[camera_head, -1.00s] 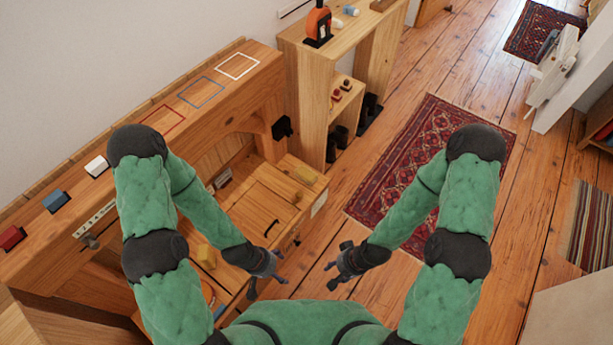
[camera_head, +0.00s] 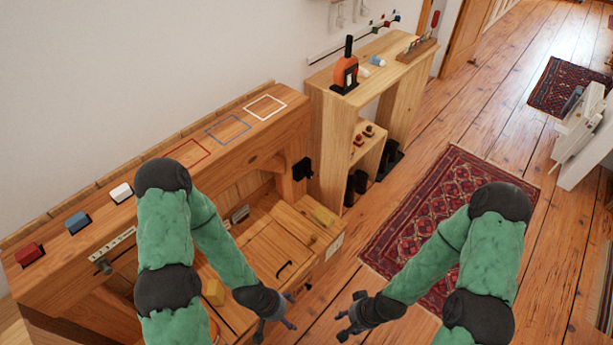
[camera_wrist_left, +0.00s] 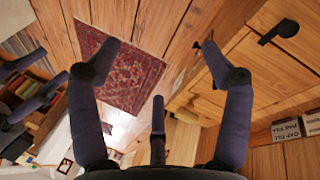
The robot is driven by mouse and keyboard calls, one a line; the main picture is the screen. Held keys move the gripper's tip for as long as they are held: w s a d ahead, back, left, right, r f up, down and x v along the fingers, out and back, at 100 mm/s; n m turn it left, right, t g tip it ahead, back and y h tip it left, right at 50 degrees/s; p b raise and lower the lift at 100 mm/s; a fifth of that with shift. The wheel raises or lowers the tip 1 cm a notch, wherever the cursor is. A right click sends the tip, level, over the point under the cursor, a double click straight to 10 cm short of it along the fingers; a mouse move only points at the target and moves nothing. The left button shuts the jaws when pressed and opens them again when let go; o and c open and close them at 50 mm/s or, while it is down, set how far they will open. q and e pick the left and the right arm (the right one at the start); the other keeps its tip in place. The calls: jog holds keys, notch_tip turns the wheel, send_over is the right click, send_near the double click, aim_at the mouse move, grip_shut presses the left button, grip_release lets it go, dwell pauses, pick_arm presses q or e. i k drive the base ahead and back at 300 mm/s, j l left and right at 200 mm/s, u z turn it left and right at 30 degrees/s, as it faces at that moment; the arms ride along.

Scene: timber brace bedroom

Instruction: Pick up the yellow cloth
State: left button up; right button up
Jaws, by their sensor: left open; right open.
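I cannot tell which, if either, is the yellow cloth. My left gripper (camera_head: 280,316) is open and empty, in front of the bench and apart from both pieces. Its spread fingers (camera_wrist_left: 160,58) also show in the left wrist view with nothing between them. My right gripper (camera_head: 346,316) is open and empty over the floor.
The bench's upper ledge (camera_head: 150,184) carries red, blue and white blocks and coloured outlines. A wooden shelf (camera_head: 325,130) with an orange bottle (camera_head: 346,72) stands beyond it. A patterned rug (camera_head: 445,205) lies on the open floor to the right.

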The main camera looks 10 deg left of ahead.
aim_at(326, 220)
jog(key=i+l+z, duration=0.15)
jog(key=z, duration=0.2)
jog(key=i+l+z, duration=0.1)
jog(key=z, duration=0.25)
jog(key=i+z, duration=0.35)
jog(key=k, duration=0.05)
